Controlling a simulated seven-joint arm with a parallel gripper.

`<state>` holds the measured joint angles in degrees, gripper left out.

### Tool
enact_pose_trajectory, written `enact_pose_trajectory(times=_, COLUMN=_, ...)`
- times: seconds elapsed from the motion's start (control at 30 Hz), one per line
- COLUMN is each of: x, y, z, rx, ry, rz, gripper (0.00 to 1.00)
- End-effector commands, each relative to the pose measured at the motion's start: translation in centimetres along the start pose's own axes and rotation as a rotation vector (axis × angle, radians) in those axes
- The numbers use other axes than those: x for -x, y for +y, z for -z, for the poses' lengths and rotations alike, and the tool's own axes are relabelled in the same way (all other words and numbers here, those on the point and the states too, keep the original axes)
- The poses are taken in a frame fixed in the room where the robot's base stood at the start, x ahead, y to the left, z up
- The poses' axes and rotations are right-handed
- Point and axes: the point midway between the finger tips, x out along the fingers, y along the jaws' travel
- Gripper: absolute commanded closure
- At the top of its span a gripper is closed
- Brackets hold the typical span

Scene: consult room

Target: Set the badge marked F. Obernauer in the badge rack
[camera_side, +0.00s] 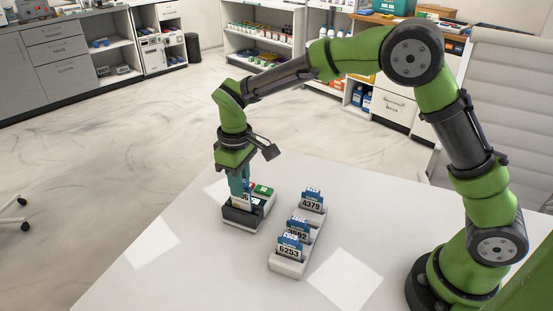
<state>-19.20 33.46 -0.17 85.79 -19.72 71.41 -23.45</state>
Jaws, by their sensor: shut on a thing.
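My gripper (240,195) points down over a dark tray (238,223) on the white table and is shut on a white badge (243,200). That badge is upright, low in or just above the tray; I cannot tell whether it touches it. Part of a number ending in 6 shows on it, and no name is readable. A white rack (287,268) stands to the right of the tray. It holds upright badges with blue tops: 4379 (312,204) at the back, a partly hidden one (298,231) in the middle, and 6253 (289,250) in front. Their names are too small to read.
A green-topped item (263,190) and a dark one lie in the tray beside my gripper. White sheets or light patches lie on the table at left (152,243) and right (345,280). The table (190,285) is otherwise clear. Cabinets and shelves stand far behind.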

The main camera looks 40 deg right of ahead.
Motion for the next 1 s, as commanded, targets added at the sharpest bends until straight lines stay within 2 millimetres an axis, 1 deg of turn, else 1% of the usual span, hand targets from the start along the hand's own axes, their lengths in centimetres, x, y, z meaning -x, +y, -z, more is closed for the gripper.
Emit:
enact_pose_trajectory(times=0.03, x=1.3, y=0.0, z=0.1, rx=0.001, ry=0.006, rz=0.000, gripper=1.00)
enact_pose_trajectory(times=0.1, x=2.8, y=0.0, z=0.1, rx=0.000, ry=0.006, rz=0.000, gripper=1.00)
enact_pose_trajectory(times=0.37, x=7.2, y=0.4, z=-0.1, rx=-0.007, ry=0.017, rz=0.000, gripper=1.00)
enact_pose_trajectory(times=0.43, x=8.4, y=0.8, z=-1.0, rx=-0.018, ry=0.023, rz=0.001, gripper=1.00)
enact_pose_trajectory(times=0.5, x=8.9, y=1.3, z=-2.7, rx=-0.027, ry=0.023, rz=0.002, gripper=1.00)
enact_pose_trajectory(times=0.57, x=9.0, y=1.7, z=-4.4, rx=-0.029, ry=0.023, rz=0.001, gripper=1.00)
enact_pose_trajectory(times=0.63, x=8.7, y=2.1, z=-6.6, rx=-0.032, ry=0.020, rz=0.002, gripper=1.00)
enact_pose_trajectory(times=0.8, x=7.2, y=2.5, z=-11.3, rx=-0.029, ry=0.012, rz=0.003, gripper=1.00)
enact_pose_trajectory(times=0.9, x=6.1, y=2.5, z=-13.4, rx=-0.022, ry=0.006, rz=0.003, gripper=1.00)
enact_pose_trajectory(times=1.0, x=5.1, y=2.4, z=-14.7, rx=-0.014, ry=-0.003, rz=0.004, gripper=1.00)
